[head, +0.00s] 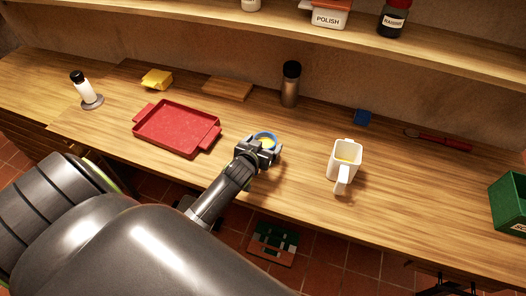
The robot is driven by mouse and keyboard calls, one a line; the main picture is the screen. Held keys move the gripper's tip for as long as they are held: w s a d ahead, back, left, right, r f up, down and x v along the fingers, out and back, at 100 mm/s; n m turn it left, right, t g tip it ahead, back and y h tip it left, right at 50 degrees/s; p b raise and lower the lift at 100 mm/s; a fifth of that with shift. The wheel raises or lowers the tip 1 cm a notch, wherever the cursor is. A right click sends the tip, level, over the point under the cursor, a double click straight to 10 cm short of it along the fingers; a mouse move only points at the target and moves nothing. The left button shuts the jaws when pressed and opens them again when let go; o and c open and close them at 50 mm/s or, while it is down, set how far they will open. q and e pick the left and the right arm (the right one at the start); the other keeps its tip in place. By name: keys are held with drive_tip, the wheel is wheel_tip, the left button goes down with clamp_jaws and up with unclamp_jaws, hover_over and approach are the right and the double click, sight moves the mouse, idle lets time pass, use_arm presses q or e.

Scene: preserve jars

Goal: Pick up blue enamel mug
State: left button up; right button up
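The blue enamel mug (265,135) stands on the wooden counter, right of the red tray. Its blue rim and a yellowish inside show; its near side is hidden behind my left gripper (259,152). My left gripper reaches in from the lower left and is right at the mug's near side, with its fingers close to the mug. I cannot tell whether the fingers are apart from the mug or closed on it. My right gripper is not in view.
The red tray (178,129) lies to the left. A dark cylinder (290,84) and a wooden board (227,88) are behind. A green box (510,204) is far right. A shelf (430,45) overhangs the back.

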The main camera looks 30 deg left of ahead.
use_arm(q)
drive_tip(key=c, duration=1.4)
drive_tip(key=shift+r, duration=0.1)
